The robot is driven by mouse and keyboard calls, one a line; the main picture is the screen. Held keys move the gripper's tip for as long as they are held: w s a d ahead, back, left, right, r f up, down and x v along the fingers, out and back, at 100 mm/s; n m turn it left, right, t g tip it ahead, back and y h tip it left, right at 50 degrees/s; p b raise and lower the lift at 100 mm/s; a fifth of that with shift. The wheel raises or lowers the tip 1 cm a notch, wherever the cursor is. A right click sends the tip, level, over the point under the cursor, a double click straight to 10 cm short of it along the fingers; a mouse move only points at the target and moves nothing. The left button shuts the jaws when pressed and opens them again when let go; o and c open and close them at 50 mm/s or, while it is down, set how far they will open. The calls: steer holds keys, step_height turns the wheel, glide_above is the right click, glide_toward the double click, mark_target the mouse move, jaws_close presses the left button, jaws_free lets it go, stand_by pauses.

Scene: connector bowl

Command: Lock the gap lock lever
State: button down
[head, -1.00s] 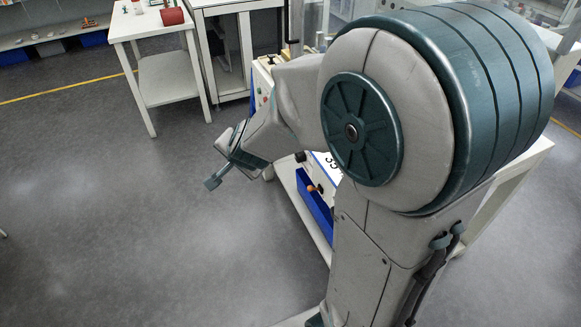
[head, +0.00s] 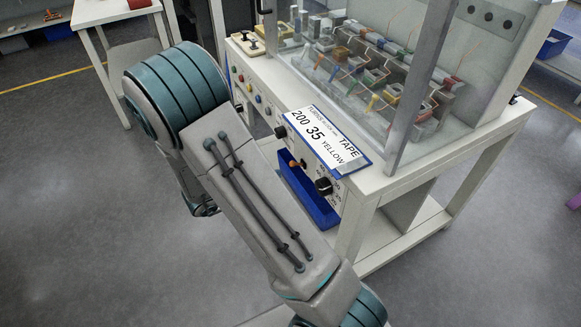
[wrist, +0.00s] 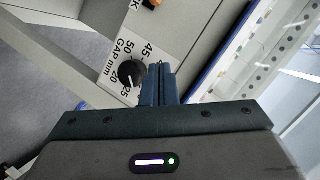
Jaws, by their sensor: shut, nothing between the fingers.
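An orange-tipped lever (head: 297,164), which I take for the gap lock lever, is small on the front panel of the white machine, above the blue tray. Whether it is locked is too small to tell. The black gap knob (head: 324,186) is to its right and also shows in the wrist view (wrist: 131,73), with "GAP mm" and numbers around it. My gripper (wrist: 159,68) is shut and empty in the wrist view, its fingertips close to the right of the knob. Contact cannot be told. The head view hides my gripper behind my arm.
A blue tray (head: 309,203) juts from the machine's front below the panel. Another black knob (head: 281,131) and coloured buttons are further left. The floor in front is clear.

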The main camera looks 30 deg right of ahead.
mark_target(297, 164)
steer(key=w+d+f+b, duration=0.1)
steer(key=w+d+f, duration=0.4)
steer(key=d, duration=0.3)
steer(key=shift+w+d+f, duration=0.2)
steer(key=shift+w+f, duration=0.15)
steer(key=shift+f, duration=0.05)
stand_by(0.4)
